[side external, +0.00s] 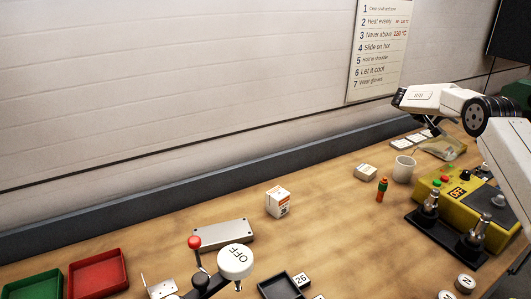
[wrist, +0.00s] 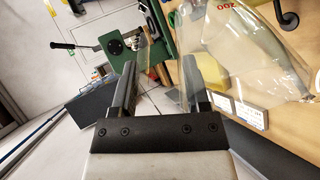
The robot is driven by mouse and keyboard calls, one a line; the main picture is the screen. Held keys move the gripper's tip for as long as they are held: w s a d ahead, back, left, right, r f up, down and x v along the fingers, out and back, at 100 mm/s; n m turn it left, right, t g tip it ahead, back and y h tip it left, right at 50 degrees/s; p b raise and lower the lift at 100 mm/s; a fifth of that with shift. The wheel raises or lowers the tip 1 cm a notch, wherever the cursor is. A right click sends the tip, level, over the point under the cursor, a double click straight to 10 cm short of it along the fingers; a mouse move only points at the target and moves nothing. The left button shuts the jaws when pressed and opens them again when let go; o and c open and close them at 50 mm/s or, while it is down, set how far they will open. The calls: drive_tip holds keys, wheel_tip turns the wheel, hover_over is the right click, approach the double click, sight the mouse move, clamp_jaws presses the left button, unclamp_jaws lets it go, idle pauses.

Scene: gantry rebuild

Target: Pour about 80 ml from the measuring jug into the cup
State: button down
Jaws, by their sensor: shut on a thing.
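The clear measuring jug (side external: 440,149) hangs tilted just right of and above the white cup (side external: 404,169) in the side view. A thin pale line shows between jug and cup; I cannot tell whether it is liquid. The cup stands upright on the wooden bench; its inside is hidden. My gripper (wrist: 158,68) is shut on the jug, whose clear wall (wrist: 238,48) with a red marking fills the upper right of the wrist view. The liquid level cannot be read. The cup cannot be made out in the wrist view.
A yellow machine (side external: 448,205) with metal levers stands just right of the cup. A white carton (side external: 278,201) stands further left. The bench between is mostly clear.

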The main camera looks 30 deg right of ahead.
drive_tip(key=shift+w+a+f+g+h, duration=0.1)
drive_tip(key=shift+w+a+g+h, duration=0.2)
drive_tip(key=shift+g+h, duration=0.1)
idle(0.8)
drive_tip(key=shift+s+d+r+t+y, duration=0.3)
drive_tip(key=shift+s+d+t+y, duration=0.1)
drive_tip(key=shift+t+y, duration=0.1)
drive_tip(key=shift+s+d+r+t+y, duration=0.2)
drive_tip(key=shift+s+d+t+y, duration=0.4)
drive_tip(key=shift+t+y, duration=0.15)
drive_tip(key=shift+d+f+t+y, duration=0.1)
drive_tip(key=shift+t+y, duration=0.15)
drive_tip(key=shift+y, duration=0.1)
drive_tip(key=shift+s+d, duration=0.15)
drive_tip(key=shift+s+d+t+y, duration=0.3)
drive_tip(key=shift+t+y, duration=0.1)
drive_tip(key=shift+y, duration=0.3)
drive_tip(key=shift+s+d, duration=0.15)
